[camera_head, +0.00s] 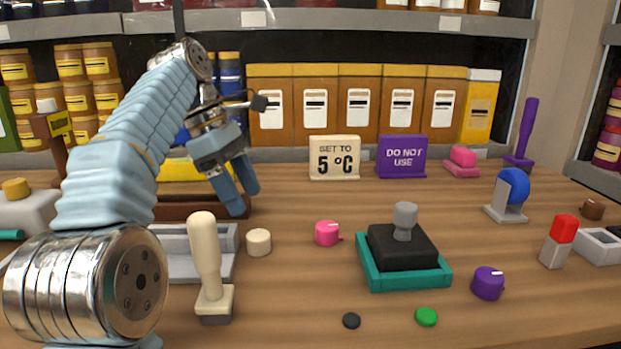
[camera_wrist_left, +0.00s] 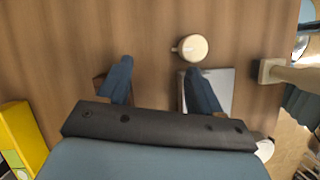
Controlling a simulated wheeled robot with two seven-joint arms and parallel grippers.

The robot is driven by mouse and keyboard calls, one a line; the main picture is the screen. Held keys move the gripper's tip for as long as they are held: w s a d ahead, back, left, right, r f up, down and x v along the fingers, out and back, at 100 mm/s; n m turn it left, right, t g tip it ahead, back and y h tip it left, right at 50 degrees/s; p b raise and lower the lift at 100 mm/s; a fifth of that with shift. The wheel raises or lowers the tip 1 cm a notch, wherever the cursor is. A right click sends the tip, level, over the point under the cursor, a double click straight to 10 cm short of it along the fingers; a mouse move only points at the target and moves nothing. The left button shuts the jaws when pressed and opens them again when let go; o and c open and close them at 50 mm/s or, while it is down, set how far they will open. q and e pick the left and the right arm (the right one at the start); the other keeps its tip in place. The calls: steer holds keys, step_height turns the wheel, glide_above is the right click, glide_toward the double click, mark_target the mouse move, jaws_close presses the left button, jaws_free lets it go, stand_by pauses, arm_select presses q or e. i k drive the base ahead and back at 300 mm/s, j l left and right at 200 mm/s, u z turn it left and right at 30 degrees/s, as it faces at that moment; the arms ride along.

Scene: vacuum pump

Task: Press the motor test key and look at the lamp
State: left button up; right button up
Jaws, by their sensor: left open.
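No part is clearly marked as the motor test key or the lamp. Small round buttons, one black (camera_head: 351,320) and one green (camera_head: 426,316), lie at the front of the table. A blue round piece (camera_head: 515,186) on a grey stand and a red-topped grey block (camera_head: 564,229) are at the right. A cream knob (camera_head: 259,242) sits beside a grey tray (camera_head: 232,262); the knob also shows in the wrist view (camera_wrist_left: 194,48). My left gripper (camera_head: 244,198) is open and empty above the table behind the knob, its fingers pointing down.
A cream lever (camera_head: 206,260) stands near my left arm. A grey-knobbed black block in a teal base (camera_head: 403,280), a pink knob (camera_head: 327,233) and a purple knob (camera_head: 488,283) stand rightward. Signs reading "SET TO 5 °C" (camera_head: 334,157) and "DO NOT USE" (camera_head: 402,156) stand behind.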

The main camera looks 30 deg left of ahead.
mark_target(426, 317)
steer(key=k+l, duration=0.15)
steer(key=k, duration=0.6)
steer(key=k+l, duration=0.1)
steer(key=k, duration=0.6)
